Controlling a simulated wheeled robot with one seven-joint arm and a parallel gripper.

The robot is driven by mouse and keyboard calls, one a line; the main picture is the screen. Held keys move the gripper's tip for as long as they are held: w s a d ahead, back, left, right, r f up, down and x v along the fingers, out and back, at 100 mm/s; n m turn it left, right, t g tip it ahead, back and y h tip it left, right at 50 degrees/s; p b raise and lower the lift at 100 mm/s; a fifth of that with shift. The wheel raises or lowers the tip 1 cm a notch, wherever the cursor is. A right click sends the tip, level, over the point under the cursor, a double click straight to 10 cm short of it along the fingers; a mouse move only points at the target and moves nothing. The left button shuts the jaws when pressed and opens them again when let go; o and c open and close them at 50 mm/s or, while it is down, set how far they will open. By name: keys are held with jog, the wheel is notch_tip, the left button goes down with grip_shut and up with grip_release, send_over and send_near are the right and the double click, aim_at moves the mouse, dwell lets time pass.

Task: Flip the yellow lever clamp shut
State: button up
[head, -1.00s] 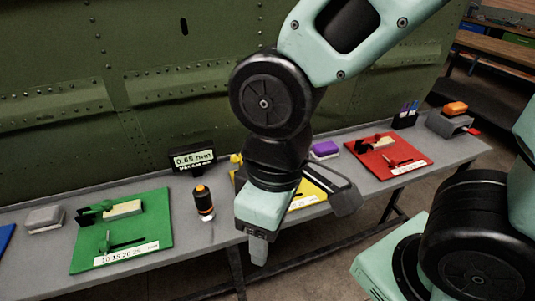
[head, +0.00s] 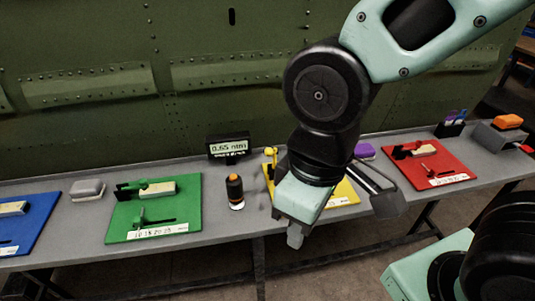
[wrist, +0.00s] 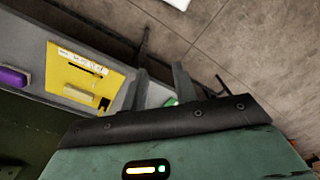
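The yellow board (head: 345,192) lies on the grey bench, mostly hidden behind my arm in the head view. A yellow knob (head: 270,152) shows at its back left; the rest of the lever clamp is hidden there. My gripper (head: 296,237) hangs in front of the bench's front edge, apart from the board. In the wrist view its two fingers (wrist: 160,76) stand apart with nothing between them.
A black and orange tool (head: 235,192) stands left of the yellow board, before a display (head: 229,147) reading 0.65. Green (head: 190,210), blue (head: 30,225) and red (head: 450,162) boards lie along the bench. A purple block (head: 365,151) sits behind. The fuselage panel (head: 120,100) rises behind the bench.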

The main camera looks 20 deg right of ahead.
jog(key=shift+m, duration=0.7)
jog(key=w+a, duration=0.1)
jog(key=w, duration=0.1)
jog(key=w+a+r, duration=0.1)
jog(key=w, duration=0.1)
jog(key=w+a+p, duration=0.1)
jog(key=w, duration=0.1)
jog(key=shift+w+r, duration=0.2)
jog(key=shift+r, duration=0.15)
grip_shut()
jog(key=w+f+m+h+p, duration=0.2)
jog(key=w+m, duration=0.4)
jog(key=w, duration=1.8)
jog(key=shift+w+a+h, duration=0.15)
jog(key=shift+w+h, duration=0.1)
jog(key=shift+h, duration=0.65)
